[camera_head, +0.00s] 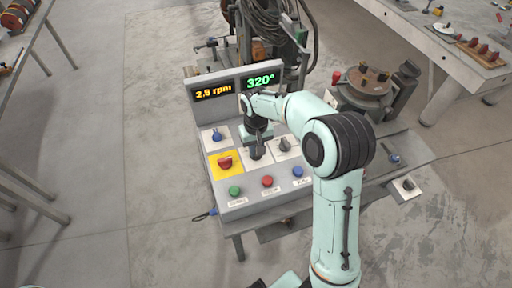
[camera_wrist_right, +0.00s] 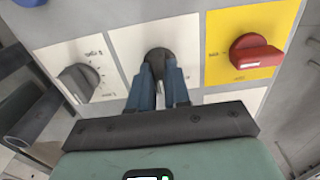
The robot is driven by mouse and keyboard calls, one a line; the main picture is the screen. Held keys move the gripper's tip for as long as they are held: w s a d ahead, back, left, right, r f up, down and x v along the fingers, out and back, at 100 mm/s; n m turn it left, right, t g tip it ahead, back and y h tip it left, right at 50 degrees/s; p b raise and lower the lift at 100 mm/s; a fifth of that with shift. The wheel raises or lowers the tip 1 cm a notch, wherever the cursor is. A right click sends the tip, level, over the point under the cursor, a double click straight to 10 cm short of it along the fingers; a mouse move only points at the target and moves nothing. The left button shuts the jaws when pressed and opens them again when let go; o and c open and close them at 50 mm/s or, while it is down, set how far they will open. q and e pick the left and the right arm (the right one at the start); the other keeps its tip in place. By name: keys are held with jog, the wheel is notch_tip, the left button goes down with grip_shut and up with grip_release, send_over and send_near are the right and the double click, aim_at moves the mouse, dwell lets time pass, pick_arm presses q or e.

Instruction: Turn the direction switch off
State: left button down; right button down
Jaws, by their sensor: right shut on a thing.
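A dark round rotary knob (camera_wrist_right: 158,58) sits on a white plate in the middle of the wrist view. It appears to be the direction switch, but its label is covered or unreadable. My right gripper (camera_wrist_right: 163,78) has its two blue fingers shut on the sides of this knob. In the head view my right gripper (camera_head: 257,150) points down onto the sloped control panel (camera_head: 238,207), between the yellow-plated red switch and a grey knob. The knob itself is mostly hidden there by the gripper. My left gripper is not in view.
A red switch (camera_head: 225,162) on a yellow plate and a grey dial knob (camera_head: 284,144) flank the gripper closely. Green (camera_head: 234,190), red (camera_head: 267,181) and blue (camera_head: 298,171) buttons line the front. Displays read 2.9 rpm or similar (camera_head: 213,92) and 320° (camera_head: 260,82).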

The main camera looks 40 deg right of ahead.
jog(key=c, duration=1.1)
grip_release()
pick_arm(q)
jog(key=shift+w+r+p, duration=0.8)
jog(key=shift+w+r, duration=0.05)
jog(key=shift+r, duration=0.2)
pick_arm(e)
notch_tip(320, 180, up, 14)
jog(key=shift+f, duration=0.25)
